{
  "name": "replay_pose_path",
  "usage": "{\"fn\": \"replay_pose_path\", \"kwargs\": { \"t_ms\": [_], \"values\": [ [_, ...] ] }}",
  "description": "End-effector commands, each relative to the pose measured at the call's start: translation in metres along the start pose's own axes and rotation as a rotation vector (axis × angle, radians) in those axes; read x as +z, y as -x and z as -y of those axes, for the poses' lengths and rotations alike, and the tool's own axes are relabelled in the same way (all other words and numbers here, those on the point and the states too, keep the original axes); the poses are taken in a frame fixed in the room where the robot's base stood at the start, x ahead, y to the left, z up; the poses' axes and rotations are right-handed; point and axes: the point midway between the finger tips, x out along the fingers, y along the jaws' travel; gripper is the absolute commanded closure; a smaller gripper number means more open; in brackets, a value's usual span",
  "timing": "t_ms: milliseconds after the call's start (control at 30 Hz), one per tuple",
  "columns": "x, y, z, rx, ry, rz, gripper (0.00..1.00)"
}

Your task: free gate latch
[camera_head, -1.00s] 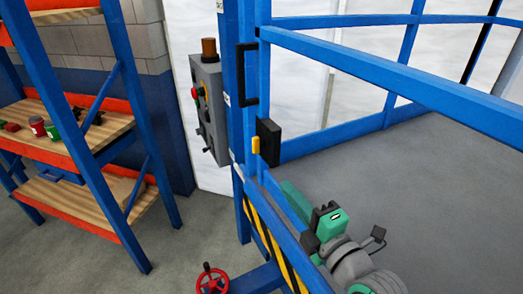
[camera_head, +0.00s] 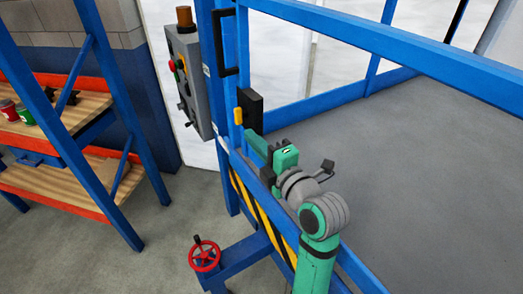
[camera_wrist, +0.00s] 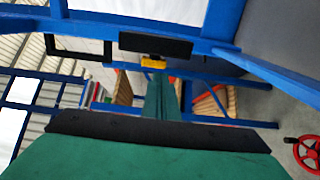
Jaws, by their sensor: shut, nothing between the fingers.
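The gate latch is a black block (camera_head: 250,106) with a yellow tab (camera_head: 238,116) on the blue gate post. In the wrist view the black block (camera_wrist: 155,45) and yellow tab (camera_wrist: 153,62) are just beyond my fingertips. My gripper (camera_head: 253,145) is green, shut and empty, just below the latch in the head view. Its fingers (camera_wrist: 162,85) point toward the yellow tab in the wrist view. I cannot tell whether they touch it. A black gate handle (camera_head: 236,42) is above the latch, and it also shows in the wrist view (camera_wrist: 80,60).
A grey control box (camera_head: 186,85) with buttons hangs left of the post. A red handwheel (camera_head: 205,254) is low in front. A blue shelf rack (camera_head: 68,150) with cans stands at left. Blue rails (camera_head: 350,42) enclose a clear grey floor at right.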

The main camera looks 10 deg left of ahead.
Motion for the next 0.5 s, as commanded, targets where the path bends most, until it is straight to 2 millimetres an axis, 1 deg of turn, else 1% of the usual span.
{"fn": "replay_pose_path", "kwargs": {
  "t_ms": [33, 200, 400, 500],
  "values": [
    [-0.001, -0.01, 0.0, -0.001, 0.0, -0.002, 1.0],
    [0.0, -0.035, 0.0, -0.001, 0.0, -0.001, 1.0],
    [-0.004, -0.052, 0.0, 0.0, 0.0, -0.005, 1.0],
    [-0.005, -0.055, 0.0, 0.0, 0.001, -0.008, 1.0]
  ]
}}
